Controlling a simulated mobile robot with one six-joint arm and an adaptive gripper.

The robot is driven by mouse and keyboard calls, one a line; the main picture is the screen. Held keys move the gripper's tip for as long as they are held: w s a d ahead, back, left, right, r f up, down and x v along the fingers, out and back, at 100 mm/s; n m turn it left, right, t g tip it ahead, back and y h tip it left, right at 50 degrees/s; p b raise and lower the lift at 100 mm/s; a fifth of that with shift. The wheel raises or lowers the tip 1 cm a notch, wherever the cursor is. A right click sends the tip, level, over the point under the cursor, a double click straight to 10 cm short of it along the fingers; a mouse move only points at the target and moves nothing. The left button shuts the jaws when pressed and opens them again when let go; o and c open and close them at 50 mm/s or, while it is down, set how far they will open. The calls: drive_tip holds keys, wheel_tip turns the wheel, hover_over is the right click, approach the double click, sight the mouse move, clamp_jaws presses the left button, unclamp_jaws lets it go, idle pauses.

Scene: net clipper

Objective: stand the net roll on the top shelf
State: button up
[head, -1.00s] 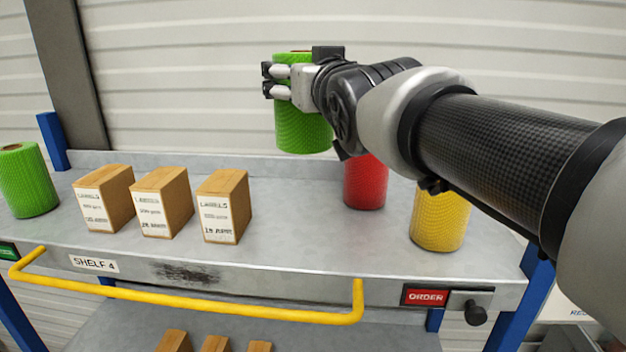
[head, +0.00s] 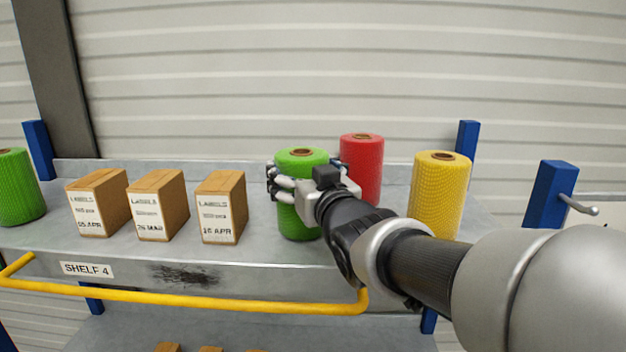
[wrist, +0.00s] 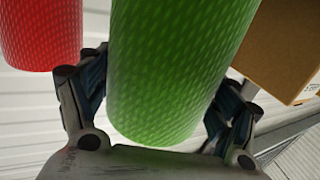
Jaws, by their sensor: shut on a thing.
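A green net roll (head: 302,222) is upright at the top shelf (head: 262,250), between the rightmost label box and the red roll. My gripper (head: 300,188) is shut around it from the front right. Its base looks at or very near the shelf surface; I cannot tell whether it touches. In the wrist view the green roll (wrist: 175,70) fills the middle between my two fingers.
A red roll (head: 362,165) stands close behind on the right, and a yellow roll (head: 440,195) further right. Several label boxes (head: 222,207) stand to the left. Another green roll (head: 18,188) is at the far left. A yellow rail (head: 190,300) runs along the front.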

drive_tip(key=shift+w+a+r, duration=0.1)
drive_tip(key=shift+a, duration=0.05)
drive_tip(key=shift+s+d, duration=0.2)
drive_tip(key=shift+d, duration=0.05)
drive_tip(key=o, duration=0.9)
drive_tip(key=shift+f, duration=0.2)
drive_tip(key=o, duration=0.4)
drive_tip(key=shift+a+r, duration=0.1)
drive_tip(key=shift+r, duration=0.15)
drive_tip(key=b+v, duration=0.1)
drive_tip(key=v, duration=1.1)
drive_tip(key=shift+w, duration=0.1)
